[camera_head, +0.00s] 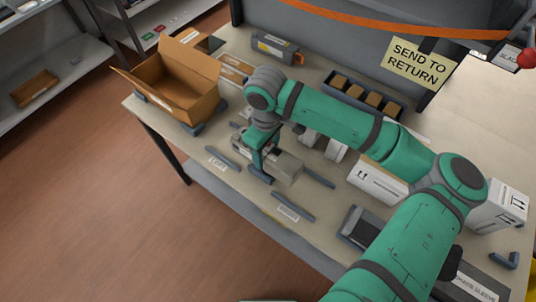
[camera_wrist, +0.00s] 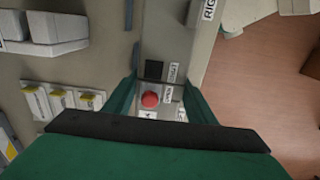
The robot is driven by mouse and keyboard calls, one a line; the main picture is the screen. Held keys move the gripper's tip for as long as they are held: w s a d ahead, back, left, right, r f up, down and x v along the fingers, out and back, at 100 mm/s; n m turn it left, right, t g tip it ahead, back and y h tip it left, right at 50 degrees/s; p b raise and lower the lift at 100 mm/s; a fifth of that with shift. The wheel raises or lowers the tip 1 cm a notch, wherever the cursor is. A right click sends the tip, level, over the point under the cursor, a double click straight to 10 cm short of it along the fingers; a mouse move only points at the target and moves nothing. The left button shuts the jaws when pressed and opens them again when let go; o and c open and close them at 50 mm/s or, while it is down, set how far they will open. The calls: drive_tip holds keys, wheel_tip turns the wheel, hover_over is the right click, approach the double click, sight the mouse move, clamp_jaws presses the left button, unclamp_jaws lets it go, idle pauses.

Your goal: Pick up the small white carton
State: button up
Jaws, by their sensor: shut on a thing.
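My gripper (camera_head: 262,168) is over the front part of the table. Its two green fingers (camera_wrist: 158,98) are closed on a pale box (camera_head: 284,168). In the wrist view the pale box (camera_wrist: 165,40) is between the fingers and shows a black square, a red round mark and small labels. Its white shade and its underside are hard to judge, and I cannot tell whether it is clear of the table. Two other pale cartons (camera_head: 335,150) stand behind my arm, partly hidden; they also show at the left of the wrist view (camera_wrist: 45,35).
An open brown box (camera_head: 180,82) stands at the table's back left. Dark rails (camera_head: 222,158) mark spots along the front edge. A dark tray with brown blocks (camera_head: 365,97) and larger white cartons (camera_head: 375,182) lie behind and right. A dark device (camera_head: 360,228) sits at the front right.

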sight(268, 156)
drive_tip(key=shift+w+d+f, duration=0.1)
drive_tip(key=shift+w+f, duration=0.1)
drive_tip(key=shift+f, duration=0.7)
drive_tip(key=shift+w+d+f, duration=0.1)
drive_tip(key=shift+w+f, duration=0.05)
drive_tip(key=shift+f, duration=0.7)
drive_tip(key=shift+f, duration=0.15)
drive_tip(key=o, duration=1.3)
drive_tip(key=shift+w, duration=0.1)
